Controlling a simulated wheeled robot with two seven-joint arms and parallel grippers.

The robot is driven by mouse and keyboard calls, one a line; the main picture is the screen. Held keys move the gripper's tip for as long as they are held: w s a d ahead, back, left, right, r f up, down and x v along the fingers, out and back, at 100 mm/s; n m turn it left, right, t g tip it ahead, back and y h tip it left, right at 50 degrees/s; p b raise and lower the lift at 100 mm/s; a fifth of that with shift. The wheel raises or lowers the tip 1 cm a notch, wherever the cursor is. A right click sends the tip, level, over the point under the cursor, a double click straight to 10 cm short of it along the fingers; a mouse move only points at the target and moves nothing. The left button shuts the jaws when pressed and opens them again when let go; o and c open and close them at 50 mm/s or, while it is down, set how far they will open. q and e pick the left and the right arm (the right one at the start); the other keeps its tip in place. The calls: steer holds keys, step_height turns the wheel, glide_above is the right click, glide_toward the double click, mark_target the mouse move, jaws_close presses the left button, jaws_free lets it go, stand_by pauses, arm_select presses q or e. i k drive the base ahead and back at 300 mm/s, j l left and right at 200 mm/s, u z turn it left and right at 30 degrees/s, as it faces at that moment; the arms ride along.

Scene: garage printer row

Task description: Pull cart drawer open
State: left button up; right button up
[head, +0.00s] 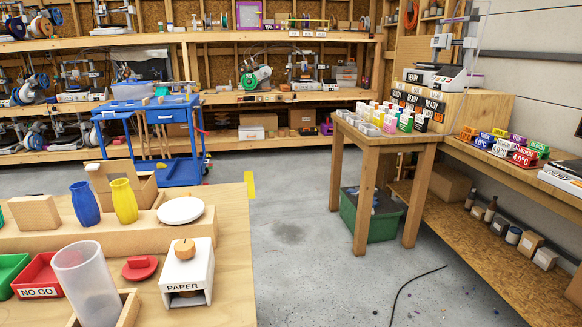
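A blue cart (182,172) stands on the concrete floor at the back left, in front of the wooden shelving. Its upper part has blue drawer fronts; the right one (166,117) looks shut, though it is small at this distance. Long thin wooden pieces hang down at the cart's front and partly cover it. A pale blue bin (133,90) sits on the cart's top. Neither of my grippers is in view.
A wooden table (235,240) at front left holds vases, bins and a white PAPER box (187,272). A small wooden table (365,150) stands right of centre over a green bin (372,215). Grey floor (290,190) between them is open; a black cable (405,285) lies at front right.

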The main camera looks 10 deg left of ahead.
mark_target(169, 115)
steer(key=i+l+z, duration=0.2)
steer(key=i+l, duration=1)
steer(key=i+u, duration=0.4)
steer(key=i, duration=0.35)
steer(key=i+l+u, duration=0.1)
steer(key=i+u, duration=0.3)
steer(key=i, duration=0.35)
steer(key=i+j+u, duration=0.1)
steer(key=i+u, duration=0.15)
steer(key=i, duration=0.25)
steer(key=i+u, duration=0.2)
steer(key=i, duration=0.3)
steer(key=i+l+u, duration=0.1)
steer(key=i+u, duration=0.15)
steer(key=i, duration=0.3)
steer(key=i+l+u, duration=0.25)
steer(key=i, duration=0.25)
steer(key=i+l+u, duration=0.2)
steer(key=i, duration=0.3)
